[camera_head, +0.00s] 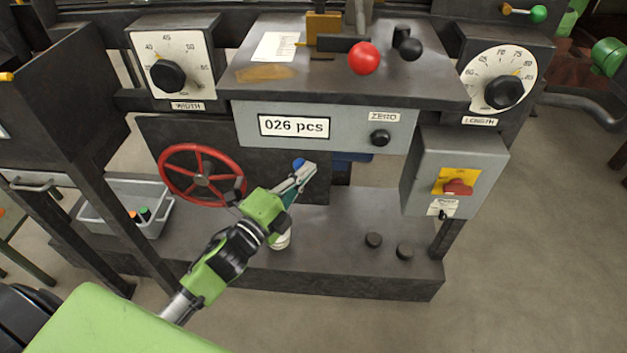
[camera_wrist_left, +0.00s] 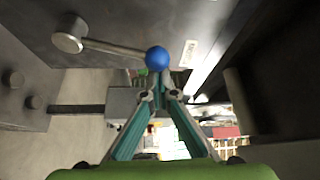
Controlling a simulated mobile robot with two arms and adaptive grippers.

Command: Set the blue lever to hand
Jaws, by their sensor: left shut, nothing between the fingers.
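The blue lever's ball knob (camera_wrist_left: 158,58) shows in the left wrist view, on a grey metal arm that runs left to a round hub (camera_wrist_left: 69,34) on a dark panel. A small white label (camera_wrist_left: 188,53) is to the right of the knob; its wording is not clearly readable. In the head view the blue knob (camera_head: 299,163) shows just beyond my left gripper (camera_head: 306,172). My left gripper's fingertips (camera_wrist_left: 159,93) are shut and empty, close to the knob; I cannot tell whether they touch it. My right gripper is not in view.
A red handwheel (camera_head: 202,176) is left of my left gripper. A grey switch box with a red knob (camera_head: 457,187) is at the right. The counter panel (camera_head: 340,126) and overhanging top (camera_head: 343,85) are above. A grey bin (camera_head: 127,220) stands at the left.

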